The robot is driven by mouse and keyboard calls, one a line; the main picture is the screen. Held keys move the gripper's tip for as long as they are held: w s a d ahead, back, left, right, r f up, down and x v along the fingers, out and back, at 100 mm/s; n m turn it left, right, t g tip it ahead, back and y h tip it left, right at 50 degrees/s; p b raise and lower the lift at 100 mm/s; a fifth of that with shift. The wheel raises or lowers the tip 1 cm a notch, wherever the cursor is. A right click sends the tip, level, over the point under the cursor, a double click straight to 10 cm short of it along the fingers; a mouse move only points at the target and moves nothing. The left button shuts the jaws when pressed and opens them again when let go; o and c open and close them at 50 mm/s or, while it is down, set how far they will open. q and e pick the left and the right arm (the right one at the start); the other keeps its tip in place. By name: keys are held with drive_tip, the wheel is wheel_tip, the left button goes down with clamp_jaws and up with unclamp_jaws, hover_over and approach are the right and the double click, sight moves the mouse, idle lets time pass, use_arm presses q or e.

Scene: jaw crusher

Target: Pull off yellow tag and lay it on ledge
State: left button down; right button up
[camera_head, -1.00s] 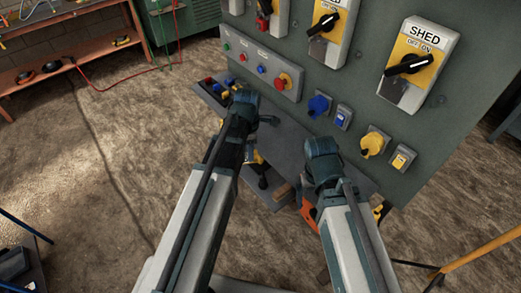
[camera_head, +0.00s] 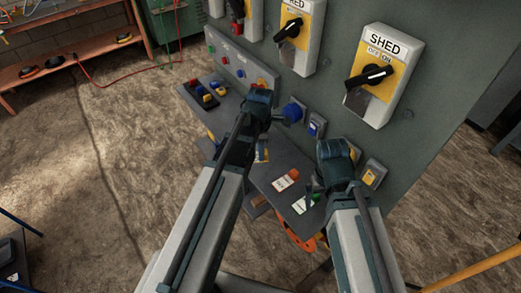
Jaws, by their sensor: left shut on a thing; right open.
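A dark ledge (camera_head: 260,178) runs along the foot of the grey switch panel. A card with white and yellow on it (camera_head: 262,153) shows on the ledge beside my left arm, partly hidden. My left gripper (camera_head: 262,98) is up close to the panel, near the blue socket (camera_head: 293,111). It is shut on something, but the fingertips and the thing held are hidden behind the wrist. My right gripper (camera_head: 334,152) is open, in front of the lower right of the panel; its fingers are mostly hidden. I cannot pick out the yellow tag for certain.
A white card with a red end (camera_head: 286,180) and a white and green card (camera_head: 305,203) lie on the ledge. Several coloured pieces (camera_head: 203,93) sit at its left end. The SHED switch (camera_head: 371,76) and RED switch (camera_head: 300,33) stick out above.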

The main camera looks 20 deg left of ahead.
use_arm(q)
drive_tip(key=shift+d, duration=0.1)
drive_tip(key=shift+f, duration=0.1)
use_arm(e)
drive_tip(key=shift+f, duration=0.1)
use_arm(q)
drive_tip(key=b, duration=0.8)
hover_over(261, 171)
wheel_tip(261, 171, down, 8)
drive_tip(key=shift+s+r, duration=0.1)
drive_tip(key=shift+r, duration=0.1)
use_arm(e)
wheel_tip(261, 171, down, 8)
drive_tip(key=shift+r, duration=0.2)
use_arm(q)
drive_tip(key=shift+f+b, duration=0.45)
drive_tip(key=shift+f, duration=0.1)
use_arm(e)
drive_tip(key=shift+f, duration=0.5)
use_arm(q)
drive_tip(key=shift+c, duration=2.3)
unclamp_jaws()
drive_tip(key=shift+r, duration=0.2)
use_arm(e)
drive_tip(key=shift+r, duration=0.2)
